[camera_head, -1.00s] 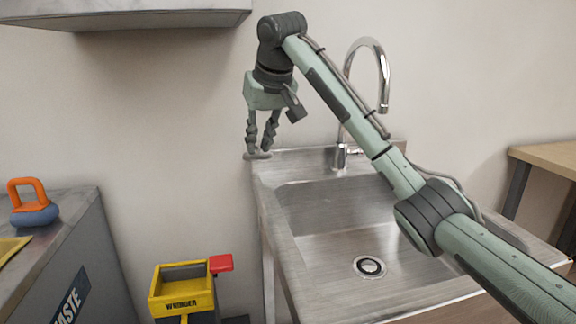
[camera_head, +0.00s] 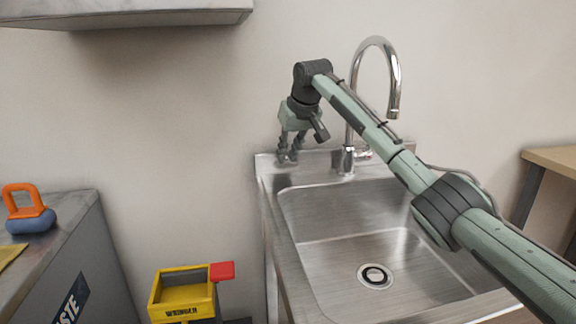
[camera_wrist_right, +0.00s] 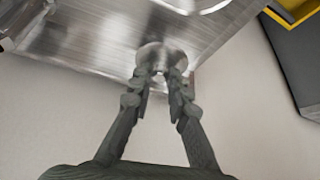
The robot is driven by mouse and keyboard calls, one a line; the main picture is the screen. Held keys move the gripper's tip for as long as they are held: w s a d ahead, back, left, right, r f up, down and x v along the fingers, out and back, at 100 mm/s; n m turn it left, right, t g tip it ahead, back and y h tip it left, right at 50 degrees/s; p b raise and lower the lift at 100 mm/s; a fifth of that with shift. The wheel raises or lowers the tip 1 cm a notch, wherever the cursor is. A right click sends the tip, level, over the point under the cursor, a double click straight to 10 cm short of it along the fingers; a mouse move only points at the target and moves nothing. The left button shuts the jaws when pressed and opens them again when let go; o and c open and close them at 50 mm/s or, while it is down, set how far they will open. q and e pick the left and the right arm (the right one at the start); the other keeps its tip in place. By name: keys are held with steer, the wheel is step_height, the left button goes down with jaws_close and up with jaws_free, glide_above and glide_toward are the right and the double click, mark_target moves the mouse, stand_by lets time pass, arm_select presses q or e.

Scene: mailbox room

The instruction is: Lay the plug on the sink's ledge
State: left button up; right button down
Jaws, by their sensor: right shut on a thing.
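My right gripper (camera_head: 288,160) is over the back left corner of the steel sink (camera_head: 300,215), with its fingers pointing down. In the right wrist view, its fingertips (camera_wrist_right: 164,78) are shut on the plug (camera_wrist_right: 162,56), a small grey round disc. The plug is just above the sink's back ledge (camera_head: 322,163); I cannot tell whether it touches. In the head view the plug is hardly distinguishable at the fingertips. The basin is empty, with a round drain (camera_head: 375,276) in its floor. My left gripper is not in view.
A chrome tap (camera_head: 350,120) rises from the ledge right of my gripper. A yellow wringer bucket (camera_head: 183,293) stands left of the sink. A grey counter with an orange-handled blue object (camera_head: 30,214) is at far left. The wall is close behind the ledge.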

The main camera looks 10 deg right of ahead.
mark_target(289, 165)
steer(key=shift+f, duration=2)
steer(key=c, duration=1.5)
jaws_free()
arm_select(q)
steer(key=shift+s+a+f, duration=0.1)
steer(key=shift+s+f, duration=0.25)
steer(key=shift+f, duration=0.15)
arm_select(e)
steer(key=shift+o, duration=0.2)
